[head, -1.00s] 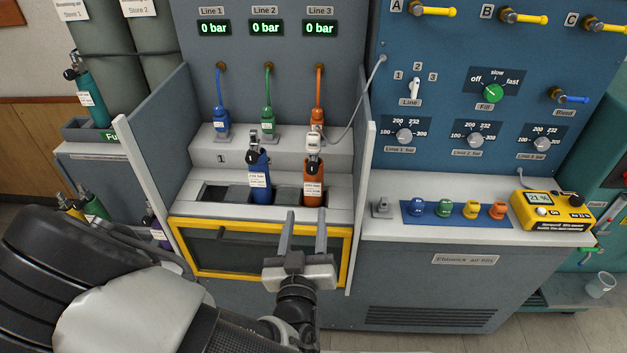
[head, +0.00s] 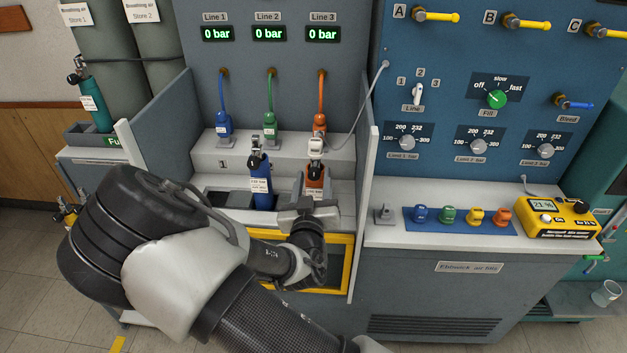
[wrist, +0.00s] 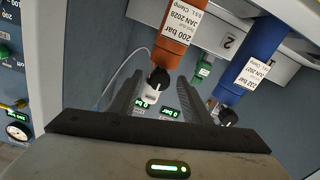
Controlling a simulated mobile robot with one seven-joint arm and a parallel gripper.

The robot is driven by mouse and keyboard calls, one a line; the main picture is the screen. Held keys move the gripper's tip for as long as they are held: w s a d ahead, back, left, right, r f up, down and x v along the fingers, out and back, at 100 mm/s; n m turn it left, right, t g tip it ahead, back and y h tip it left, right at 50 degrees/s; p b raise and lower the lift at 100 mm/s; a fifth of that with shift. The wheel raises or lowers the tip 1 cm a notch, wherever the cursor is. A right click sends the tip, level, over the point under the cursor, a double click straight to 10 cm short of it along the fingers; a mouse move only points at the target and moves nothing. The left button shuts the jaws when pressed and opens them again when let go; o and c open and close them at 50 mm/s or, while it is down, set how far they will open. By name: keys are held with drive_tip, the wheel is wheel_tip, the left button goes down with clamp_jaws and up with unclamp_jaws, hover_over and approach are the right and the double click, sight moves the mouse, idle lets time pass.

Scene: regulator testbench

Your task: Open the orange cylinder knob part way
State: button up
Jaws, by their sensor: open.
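The orange cylinder (head: 315,178) stands upright in the right-hand slot of the filling bay, below the Line 3 hose. In the wrist view it appears upside down (wrist: 176,38), with a 200 bar label. Its black knob (wrist: 158,78) lies between my open fingers, with free space at both sides. A pale fitting (wrist: 152,97) is at the valve. My gripper (wrist: 160,84) is open and holds nothing. In the head view my gripper (head: 312,196) is in front of the orange cylinder and hides its lower part.
A blue cylinder (head: 261,187) stands close on the left; it also shows in the wrist view (wrist: 255,62). Bay walls (head: 362,180) bound the sides. A yellow-framed front (head: 347,262) is below. Line displays (head: 322,34) read 0 bar. A yellow analyser (head: 553,215) sits on the right counter.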

drive_tip(key=c, duration=1)
drive_tip(key=shift+c, duration=0.2)
drive_tip(key=shift+n, duration=3.1)
drive_tip(key=o, duration=1)
drive_tip(key=shift+o, duration=0.2)
drive_tip(key=shift+s, duration=0.15)
